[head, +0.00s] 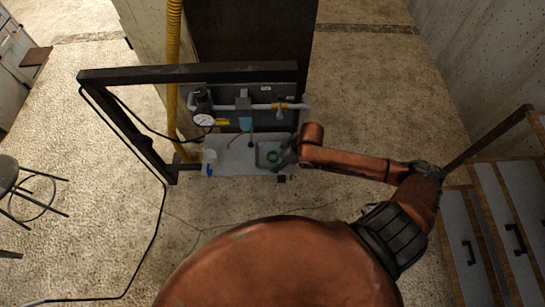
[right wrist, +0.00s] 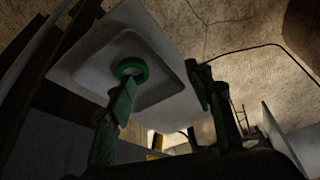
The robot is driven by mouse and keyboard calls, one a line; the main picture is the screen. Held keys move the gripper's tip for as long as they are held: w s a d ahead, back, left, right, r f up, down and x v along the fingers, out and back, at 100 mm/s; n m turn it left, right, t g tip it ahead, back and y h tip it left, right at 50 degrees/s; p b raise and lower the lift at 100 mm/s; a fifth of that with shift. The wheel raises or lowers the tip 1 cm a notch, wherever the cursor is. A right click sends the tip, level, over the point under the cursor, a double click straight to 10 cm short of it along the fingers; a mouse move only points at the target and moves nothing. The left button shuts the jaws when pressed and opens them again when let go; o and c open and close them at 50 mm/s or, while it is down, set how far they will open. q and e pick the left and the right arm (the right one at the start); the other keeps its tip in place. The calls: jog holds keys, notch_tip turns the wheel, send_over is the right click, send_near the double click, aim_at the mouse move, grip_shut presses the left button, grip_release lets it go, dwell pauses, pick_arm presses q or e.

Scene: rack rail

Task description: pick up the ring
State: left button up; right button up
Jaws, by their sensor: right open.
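The green ring (head: 273,156) lies in a shallow square tray (head: 261,147) on the pale shelf of the rack. In the right wrist view the ring (right wrist: 131,66) shows beyond one finger, whose tip overlaps its near edge. My right gripper (head: 284,156) is open beside the ring, on its right in the head view. In the right wrist view the fingers of my right gripper (right wrist: 162,78) stand wide apart with nothing between them. I cannot tell whether the finger touches the ring. My left gripper is in neither view.
A dark rack frame (head: 190,74) encloses the shelf. A pressure gauge (head: 204,120) and a grey pipe (head: 255,106) are on the panel behind. Drawers (head: 490,220) are at right, a stool (head: 8,178) at left.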

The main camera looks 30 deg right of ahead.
aim_at(272, 157)
jog(key=w+d+r, duration=0.2)
jog(key=w+d, duration=0.1)
jog(key=b+x, duration=0.1)
jog(key=x, duration=0.4)
jog(key=b+x, duration=0.1)
jog(key=x, duration=0.1)
jog(key=shift+w+d+f+b, duration=0.1)
jog(key=shift+d+f+b, duration=0.25)
jog(key=shift+f, duration=0.1)
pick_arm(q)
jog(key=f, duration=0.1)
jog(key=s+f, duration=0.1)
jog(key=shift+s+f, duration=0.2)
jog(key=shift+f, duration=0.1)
pick_arm(e)
jog(key=shift+r, duration=0.1)
jog(key=c, duration=0.9)
